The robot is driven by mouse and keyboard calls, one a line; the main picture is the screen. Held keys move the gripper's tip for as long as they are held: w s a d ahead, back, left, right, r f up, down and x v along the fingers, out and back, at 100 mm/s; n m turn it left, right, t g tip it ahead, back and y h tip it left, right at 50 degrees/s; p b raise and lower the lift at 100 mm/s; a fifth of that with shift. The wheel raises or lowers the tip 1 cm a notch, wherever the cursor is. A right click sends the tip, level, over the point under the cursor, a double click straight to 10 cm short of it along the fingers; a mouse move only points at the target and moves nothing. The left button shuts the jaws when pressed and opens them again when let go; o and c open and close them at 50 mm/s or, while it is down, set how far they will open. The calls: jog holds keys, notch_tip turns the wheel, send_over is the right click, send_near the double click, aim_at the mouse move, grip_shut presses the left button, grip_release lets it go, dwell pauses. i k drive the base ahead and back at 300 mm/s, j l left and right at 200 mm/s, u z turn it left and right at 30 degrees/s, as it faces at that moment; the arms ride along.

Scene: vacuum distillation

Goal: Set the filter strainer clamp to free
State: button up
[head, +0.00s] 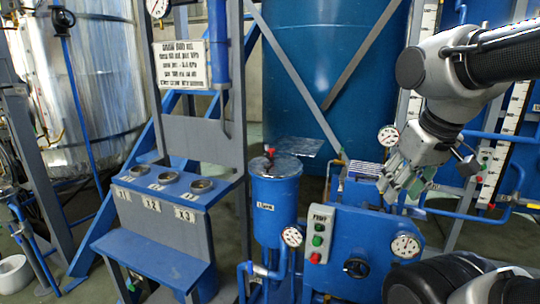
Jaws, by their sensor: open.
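A blue upright cylinder (276,215) with a flat grey lid stands in the middle of the head view, and I take it to be the filter strainer. A small red-tipped part (269,151) stands up on its lid and may be the clamp; its setting is too small to tell. My gripper (399,190) is open at the right, above the blue pump housing. It is well to the right of the cylinder and apart from it. Nothing shows between its fingers.
A blue pump housing (355,240) with gauges and a button box (318,234) stands right of the cylinder. A blue bench (180,190) with round cups and a signboard (181,64) are at left. A large blue tank (330,60) stands behind.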

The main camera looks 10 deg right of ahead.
aim_at(270, 152)
jog(key=i+j, duration=0.85)
jog(key=i+l+z, duration=0.05)
jog(key=i, duration=0.05)
